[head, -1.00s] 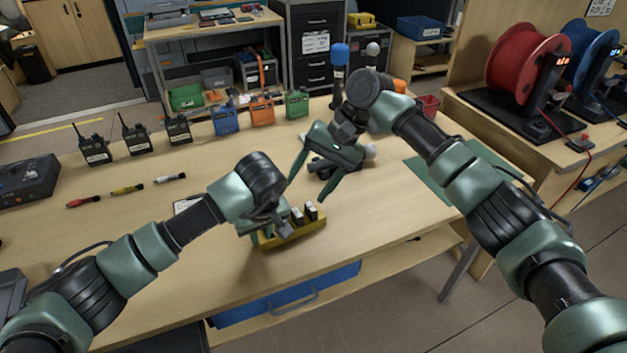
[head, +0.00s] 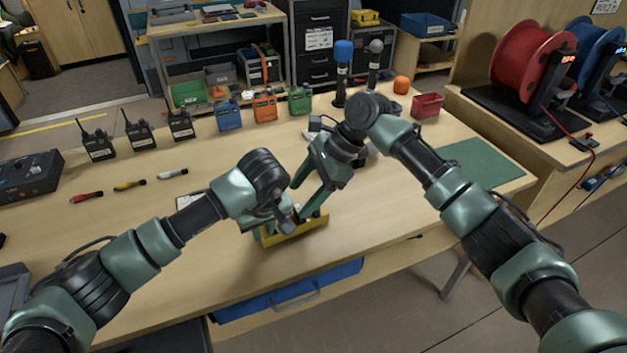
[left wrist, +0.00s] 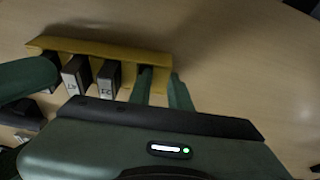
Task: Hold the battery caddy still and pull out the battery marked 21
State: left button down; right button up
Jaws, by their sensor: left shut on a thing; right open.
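The yellow battery caddy (head: 292,234) stands near the front edge of the bench. My left gripper (head: 262,234) is shut on one end of it; the left wrist view shows two fingers (left wrist: 164,92) closed at that end. Two pale-faced batteries, one (left wrist: 76,77) beside the other (left wrist: 108,80), stand in the caddy, with a darker one (left wrist: 49,58) farther along. Their markings are too small to read surely. My right gripper (head: 300,198) is open, its fingers down at the caddy's batteries. One of its fingers (left wrist: 27,80) crosses the left wrist view and partly hides the far end.
Behind are blue, orange and green packs (head: 265,107). A green mat (head: 482,164) and a red bin (head: 428,106) are at the right. The bench front left of the caddy is clear.

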jog(key=x, duration=0.7)
grip_shut()
dwell(0.4)
